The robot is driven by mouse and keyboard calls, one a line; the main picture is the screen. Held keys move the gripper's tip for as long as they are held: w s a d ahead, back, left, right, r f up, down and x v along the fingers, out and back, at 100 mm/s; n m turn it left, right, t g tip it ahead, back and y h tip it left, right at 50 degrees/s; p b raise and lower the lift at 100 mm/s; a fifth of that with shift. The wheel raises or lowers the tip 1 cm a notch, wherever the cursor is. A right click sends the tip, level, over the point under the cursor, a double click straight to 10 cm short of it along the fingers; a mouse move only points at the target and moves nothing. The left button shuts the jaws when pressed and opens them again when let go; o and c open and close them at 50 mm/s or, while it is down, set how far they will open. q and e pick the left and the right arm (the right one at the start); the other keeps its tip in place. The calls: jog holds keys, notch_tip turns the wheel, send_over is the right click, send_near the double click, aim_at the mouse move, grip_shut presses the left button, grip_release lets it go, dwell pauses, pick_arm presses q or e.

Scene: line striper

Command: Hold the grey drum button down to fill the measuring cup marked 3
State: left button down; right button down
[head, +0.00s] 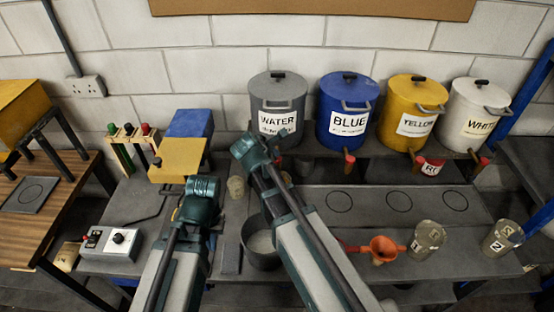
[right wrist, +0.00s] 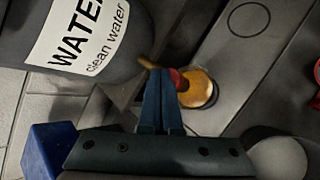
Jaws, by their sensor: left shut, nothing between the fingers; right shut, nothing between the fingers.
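The grey WATER drum (head: 278,92) stands on the back shelf. My right gripper (head: 276,158) is shut at the drum's tap; it also shows in the right wrist view (right wrist: 162,75). Its blue fingertips are right beside the red tap button (right wrist: 179,80) and overlap it; I cannot tell whether they press it. A round cup with amber-looking content (right wrist: 203,90) is below the button, its marking unseen. Two clear measuring cups, a left one (head: 426,240) and a right one (head: 502,239), stand at the right; their marks are hard to read. My left gripper (head: 202,185) is shut and empty.
Blue (head: 347,100), yellow (head: 415,105) and white (head: 480,108) drums stand to the right. A dark pot (head: 262,262) with pale content, an orange funnel (head: 384,247) and a switch box (head: 108,245) are on the bench. Circles mark a clear strip.

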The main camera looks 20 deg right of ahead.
jog(key=shift+f+b, duration=0.4)
jog(key=shift+b, duration=0.05)
dwell(0.6)
dwell(2.9)
jog(key=shift+r+p, duration=0.9)
notch_tip(320, 180, up, 5)
jog(key=p, duration=0.5)
dwell(1.1)
